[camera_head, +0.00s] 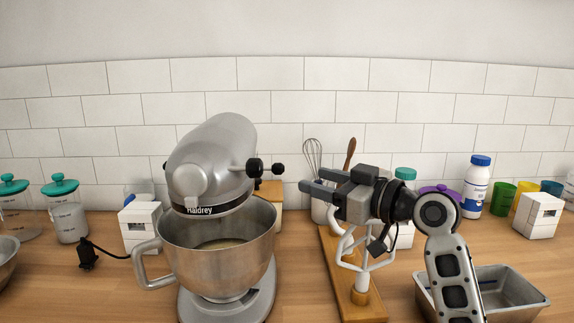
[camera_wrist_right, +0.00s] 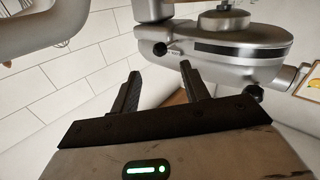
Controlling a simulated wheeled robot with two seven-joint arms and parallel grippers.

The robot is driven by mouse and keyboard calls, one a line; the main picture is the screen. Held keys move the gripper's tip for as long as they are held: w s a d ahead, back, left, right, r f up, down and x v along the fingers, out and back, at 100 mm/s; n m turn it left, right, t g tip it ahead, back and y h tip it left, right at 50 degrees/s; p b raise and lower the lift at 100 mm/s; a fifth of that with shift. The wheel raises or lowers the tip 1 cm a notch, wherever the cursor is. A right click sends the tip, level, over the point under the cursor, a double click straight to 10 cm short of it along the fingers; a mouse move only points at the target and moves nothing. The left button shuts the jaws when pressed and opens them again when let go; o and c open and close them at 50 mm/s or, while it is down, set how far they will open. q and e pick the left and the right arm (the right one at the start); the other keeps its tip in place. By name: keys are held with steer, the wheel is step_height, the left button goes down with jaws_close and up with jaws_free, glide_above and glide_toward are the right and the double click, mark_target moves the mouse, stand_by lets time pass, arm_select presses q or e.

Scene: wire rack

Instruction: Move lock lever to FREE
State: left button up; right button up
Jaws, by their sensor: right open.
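A silver stand mixer (camera_head: 212,160) stands left of centre, its head above a steel bowl (camera_head: 216,247) holding something pale. Dark knobs stick out at the right side of the head; the outer one (camera_head: 280,169) ends a short rod. I cannot tell which is the lock lever, and no FREE marking is readable. My right gripper (camera_head: 312,181) is open and empty, right of the knobs and apart from them, fingers pointing left. In the right wrist view the open fingers (camera_wrist_right: 160,82) face the mixer head (camera_wrist_right: 225,45), with one dark knob (camera_wrist_right: 160,48) beyond them. My left gripper is not in view.
A whisk (camera_head: 312,153) is behind the gripper. A metal loaf tin (camera_head: 505,287) is at the lower right. Teal-lidded jars (camera_head: 68,222) and a black plug (camera_head: 87,256) are at left.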

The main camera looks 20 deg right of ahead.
mark_target(283, 171)
steer(key=p+x, duration=0.1)
steer(key=x, duration=0.7)
steer(key=shift+w+a+p, duration=0.1)
steer(key=shift+a+p, duration=0.05)
steer(key=shift+p, duration=0.15)
jaws_close()
steer(key=shift+w+d+b, duration=0.25)
steer(key=shift+w+b, duration=0.15)
steer(key=shift+w, duration=0.2)
steer(key=shift+w+d+b, duration=0.2)
steer(key=shift+w+b, duration=0.2)
steer(key=shift+w, duration=0.15)
